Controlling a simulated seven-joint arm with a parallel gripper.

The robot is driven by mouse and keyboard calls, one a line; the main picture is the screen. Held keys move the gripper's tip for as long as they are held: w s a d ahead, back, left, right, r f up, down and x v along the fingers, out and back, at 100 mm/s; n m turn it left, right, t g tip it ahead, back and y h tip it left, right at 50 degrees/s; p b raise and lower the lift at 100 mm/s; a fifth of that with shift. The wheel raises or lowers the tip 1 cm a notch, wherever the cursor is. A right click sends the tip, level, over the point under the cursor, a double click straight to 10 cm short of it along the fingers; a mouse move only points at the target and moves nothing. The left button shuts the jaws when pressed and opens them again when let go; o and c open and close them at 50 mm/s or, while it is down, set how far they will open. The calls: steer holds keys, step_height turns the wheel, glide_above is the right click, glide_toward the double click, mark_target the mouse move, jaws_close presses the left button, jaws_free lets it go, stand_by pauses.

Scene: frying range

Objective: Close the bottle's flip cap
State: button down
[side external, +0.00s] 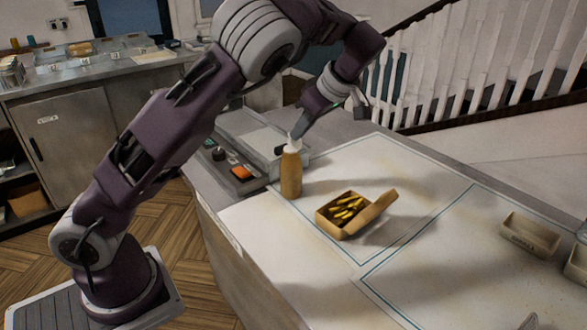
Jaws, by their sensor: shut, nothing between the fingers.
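The bottle (291,175) stands upright on the counter, amber-brown with a white top (293,147). The top is small in the side view, and I cannot tell how far its flip cap is open. My gripper (299,130) points down and to the left just over the bottle's top. Its fingers are shut with nothing held between them. The fingertips overlap the upper edge of the white top in this view, so I cannot tell whether they touch it.
An open cardboard box (341,228) of yellow pieces sits right of the bottle. A grey control panel with an orange switch (241,172) lies to its left. A beige labelled tray (529,236) is at far right. The counter between box and tray is clear.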

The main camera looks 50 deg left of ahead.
steer(key=shift+a, duration=0.25)
steer(key=shift+s+f, duration=0.1)
steer(key=shift+f, duration=0.15)
steer(key=shift+a+f, duration=0.25)
steer(key=shift+f, duration=0.2)
steer(key=shift+r, duration=3.45)
